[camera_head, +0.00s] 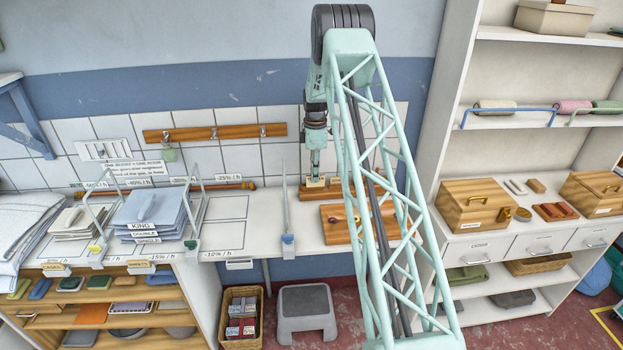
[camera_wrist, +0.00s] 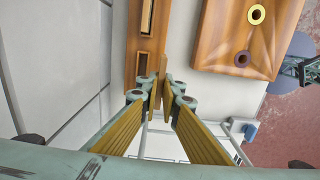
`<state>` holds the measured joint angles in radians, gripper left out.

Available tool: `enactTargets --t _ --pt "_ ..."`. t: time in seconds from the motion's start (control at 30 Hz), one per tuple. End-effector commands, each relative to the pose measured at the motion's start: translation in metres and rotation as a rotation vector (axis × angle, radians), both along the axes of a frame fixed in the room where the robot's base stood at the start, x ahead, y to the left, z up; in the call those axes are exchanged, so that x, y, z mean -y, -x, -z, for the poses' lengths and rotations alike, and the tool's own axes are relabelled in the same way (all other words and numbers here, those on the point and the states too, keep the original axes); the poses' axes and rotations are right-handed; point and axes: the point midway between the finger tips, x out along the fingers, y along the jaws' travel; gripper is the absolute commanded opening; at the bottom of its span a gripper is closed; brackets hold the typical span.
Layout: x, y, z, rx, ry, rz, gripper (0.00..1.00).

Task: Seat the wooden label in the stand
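My gripper (camera_head: 316,178) points down over the wooden stand (camera_head: 307,193) at the back of the white counter. In the wrist view, the fingertips of my gripper (camera_wrist: 162,92) are nearly together on a thin wooden piece seen edge-on, which looks like the wooden label (camera_wrist: 163,66). A pale face of the label (camera_head: 315,183) shows just below the gripper in the head view. The stand (camera_wrist: 132,50) has slots along its top in the wrist view. The label is beside the lower visible slot; I cannot tell whether it touches the stand. My arm hides part of the stand.
A wooden board with ringed holes (camera_wrist: 204,38) lies beside the stand. A thin upright divider (camera_head: 287,215) and a wire rack with folded blue linen (camera_head: 150,210) stand to the left. Shelves with wooden boxes (camera_head: 476,205) stand at right.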

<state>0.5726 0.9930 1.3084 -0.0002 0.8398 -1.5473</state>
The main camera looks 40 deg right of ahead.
Motion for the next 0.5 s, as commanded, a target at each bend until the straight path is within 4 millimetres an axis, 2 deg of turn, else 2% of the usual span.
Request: enactTargets --t 0.2,0.5 --pt "0.008 -0.024 0.002 0.001 0.001 0.000 0.00" --pt "0.011 -0.036 0.003 0.000 0.000 0.000 0.00"
